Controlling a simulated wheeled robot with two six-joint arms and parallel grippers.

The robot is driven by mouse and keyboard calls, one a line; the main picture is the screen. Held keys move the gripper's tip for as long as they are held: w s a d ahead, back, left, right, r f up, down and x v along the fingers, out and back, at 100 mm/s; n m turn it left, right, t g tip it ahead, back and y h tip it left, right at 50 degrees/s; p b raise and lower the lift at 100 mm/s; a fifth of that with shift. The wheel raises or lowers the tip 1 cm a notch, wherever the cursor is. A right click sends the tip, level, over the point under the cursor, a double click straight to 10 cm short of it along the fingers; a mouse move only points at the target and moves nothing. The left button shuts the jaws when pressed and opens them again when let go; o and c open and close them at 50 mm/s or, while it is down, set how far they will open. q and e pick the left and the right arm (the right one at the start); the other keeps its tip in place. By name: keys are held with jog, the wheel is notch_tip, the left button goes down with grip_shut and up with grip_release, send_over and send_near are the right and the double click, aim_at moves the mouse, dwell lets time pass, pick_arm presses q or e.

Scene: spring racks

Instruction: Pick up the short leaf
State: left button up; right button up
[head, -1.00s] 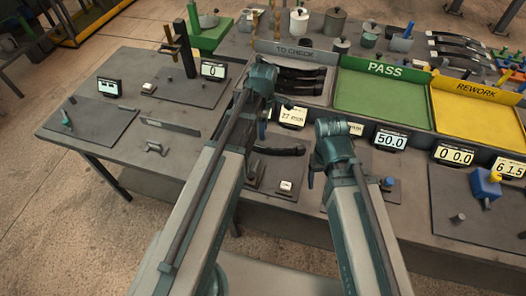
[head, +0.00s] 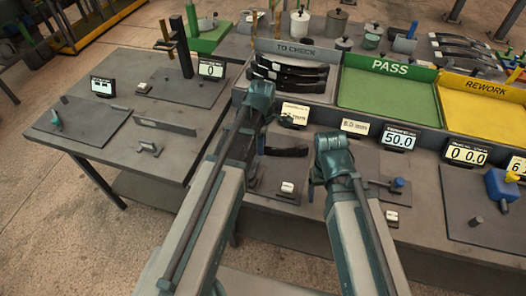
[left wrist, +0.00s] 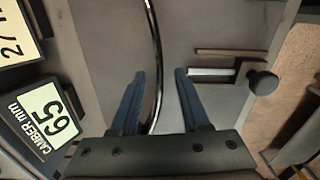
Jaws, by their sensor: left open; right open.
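A dark curved leaf (head: 287,151) lies on a grey gauge plate in front of the displays in the head view. In the left wrist view a thin, shiny dark leaf (left wrist: 156,50) runs down between the fingers. My left gripper (left wrist: 158,90) is open, with one finger on each side of it; I cannot tell whether either touches. In the head view my left gripper (head: 261,142) is at the leaf's left end, partly hidden by its own wrist. My right gripper (head: 312,188) is open and empty, right of the plate. Several dark leaves (head: 290,72) are in the TO CHECK tray.
A green PASS tray (head: 385,92) and a yellow REWORK tray (head: 485,110) stand to the right. Small displays, such as one reading 50.0 (head: 400,140), line the front of the trays. A knobbed stop (left wrist: 262,82) is right of the fingers in the left wrist view.

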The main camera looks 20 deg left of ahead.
pick_arm(q)
jog(key=shift+f, duration=0.3)
grip_shut()
dwell(1.2)
